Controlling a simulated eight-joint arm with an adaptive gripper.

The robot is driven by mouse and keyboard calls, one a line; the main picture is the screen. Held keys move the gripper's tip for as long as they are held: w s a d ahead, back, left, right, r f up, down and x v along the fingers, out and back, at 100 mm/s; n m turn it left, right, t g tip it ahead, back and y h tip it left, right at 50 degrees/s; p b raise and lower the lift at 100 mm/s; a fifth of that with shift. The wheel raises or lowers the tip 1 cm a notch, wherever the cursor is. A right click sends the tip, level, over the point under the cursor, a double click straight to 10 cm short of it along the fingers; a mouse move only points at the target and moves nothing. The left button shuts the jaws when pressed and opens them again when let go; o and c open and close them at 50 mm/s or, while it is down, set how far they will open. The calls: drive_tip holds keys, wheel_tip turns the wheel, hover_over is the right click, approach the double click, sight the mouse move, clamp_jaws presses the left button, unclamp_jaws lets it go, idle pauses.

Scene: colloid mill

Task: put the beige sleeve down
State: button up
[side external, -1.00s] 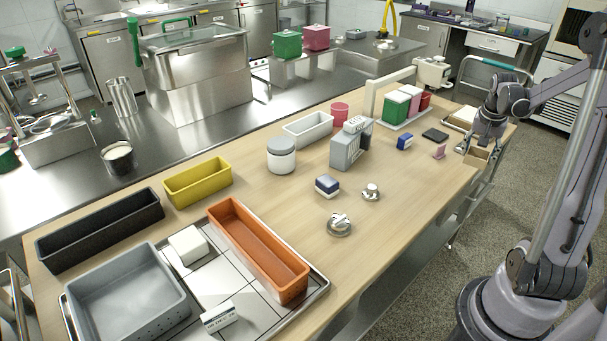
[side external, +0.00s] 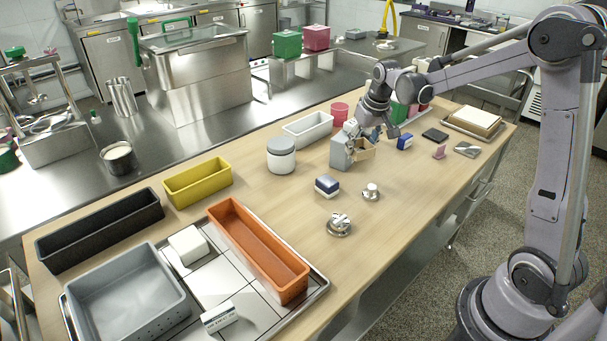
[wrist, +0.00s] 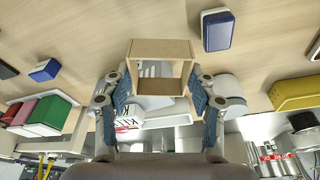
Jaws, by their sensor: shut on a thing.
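The beige sleeve (side external: 364,152) is a square, open-ended frame of thin walls. My gripper (side external: 368,137) is shut on it, and it overlaps the right side of the grey box (side external: 340,153) in the side view. I cannot tell whether sleeve and box touch, or how high the sleeve is above the table. In the wrist view the sleeve (wrist: 163,48) sits upright between both finger pads of my gripper (wrist: 160,95), with its opening facing the camera.
A blue block (side external: 405,142), pink piece (side external: 439,152) and black pad (side external: 435,134) lie to the right. A blue-and-white block (side external: 327,186) and metal knob (side external: 371,191) are in front. A white jar (side external: 281,155) stands left. Bare wood (side external: 420,180) lies front right.

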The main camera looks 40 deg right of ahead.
drive_tip(key=w+a+n+y, duration=0.1)
drive_tip(key=w+a+n, duration=0.3)
drive_tip(key=a, duration=0.7)
hover_over(281, 200)
drive_tip(key=s, duration=0.1)
drive_tip(key=f, duration=0.6)
drive_tip(key=shift+d+f, duration=0.25)
drive_tip(key=shift+f, duration=0.05)
drive_tip(key=shift+w+a+f, duration=0.1)
drive_tip(key=shift+a+f, duration=0.2)
drive_tip(key=shift+f, duration=0.05)
drive_tip(key=shift+s+x, duration=0.2)
drive_tip(key=shift+x, duration=0.7)
drive_tip(key=shift+s+x, duration=0.25)
drive_tip(key=shift+x, duration=0.65)
drive_tip(key=shift+f, duration=0.15)
drive_tip(key=o, duration=0.7)
